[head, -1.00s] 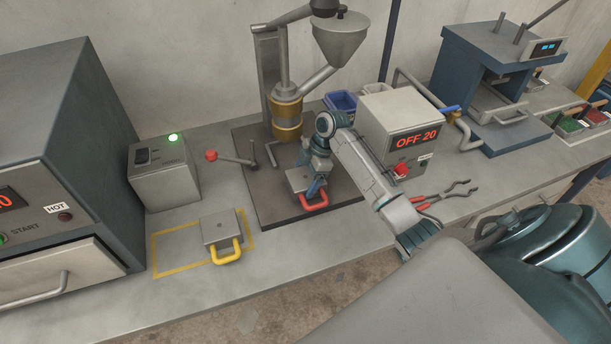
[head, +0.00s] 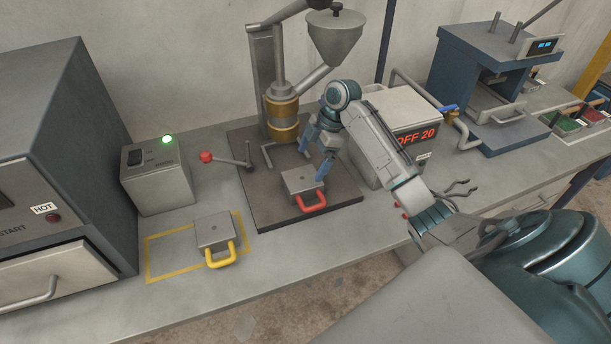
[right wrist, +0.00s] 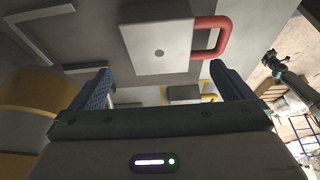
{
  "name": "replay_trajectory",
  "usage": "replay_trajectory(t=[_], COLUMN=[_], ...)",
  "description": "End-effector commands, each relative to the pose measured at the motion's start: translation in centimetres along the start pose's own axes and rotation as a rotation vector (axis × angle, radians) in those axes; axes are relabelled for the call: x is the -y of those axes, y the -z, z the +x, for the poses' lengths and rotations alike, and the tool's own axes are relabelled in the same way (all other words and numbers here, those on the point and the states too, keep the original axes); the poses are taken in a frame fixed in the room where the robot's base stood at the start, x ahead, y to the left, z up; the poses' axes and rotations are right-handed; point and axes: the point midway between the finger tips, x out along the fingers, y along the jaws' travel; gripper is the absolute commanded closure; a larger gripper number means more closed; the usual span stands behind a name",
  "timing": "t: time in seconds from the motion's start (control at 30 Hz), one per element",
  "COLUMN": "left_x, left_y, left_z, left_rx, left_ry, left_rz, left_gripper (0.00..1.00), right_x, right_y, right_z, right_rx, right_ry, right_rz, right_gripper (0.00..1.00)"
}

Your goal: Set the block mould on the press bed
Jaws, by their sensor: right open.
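A flat grey mould with a red handle (head: 299,181) lies on the dark base plate of the hopper machine, its handle toward the front. It also shows in the right wrist view (right wrist: 157,45). The blue press (head: 480,80) stands at the back right. My left gripper is not in view.
The hopper machine (head: 283,110) rises behind the red-handled mould. A lever with a red knob (head: 206,157) is to its left. A grey control box (head: 155,175) and an oven (head: 60,160) stand further left. A box reading OFF 20 (head: 417,137) is beside my right arm.

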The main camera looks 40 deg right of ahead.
Motion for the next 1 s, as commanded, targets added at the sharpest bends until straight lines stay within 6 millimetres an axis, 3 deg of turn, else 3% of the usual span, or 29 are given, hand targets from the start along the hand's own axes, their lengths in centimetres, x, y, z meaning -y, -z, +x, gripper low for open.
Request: replay_trajectory(t=[0.1, 0.3, 1.0], left_x=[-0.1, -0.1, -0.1], left_y=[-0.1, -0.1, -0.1], left_z=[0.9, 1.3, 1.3], left_rx=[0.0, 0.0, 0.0], left_ry=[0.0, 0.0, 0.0], left_rz=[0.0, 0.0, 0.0], left_gripper=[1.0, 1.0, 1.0], right_x=[-0.1, 0.0, 0.0], right_y=[-0.1, 0.0, 0.0], right_z=[-2.0, -3.9, -4.1], right_rx=[0.001, 0.0, -0.001], right_ry=[-0.002, 0.0, 0.001], right_rz=[-0.001, 0.0, 0.0], right_gripper=[0.0, 0.0, 0.0])
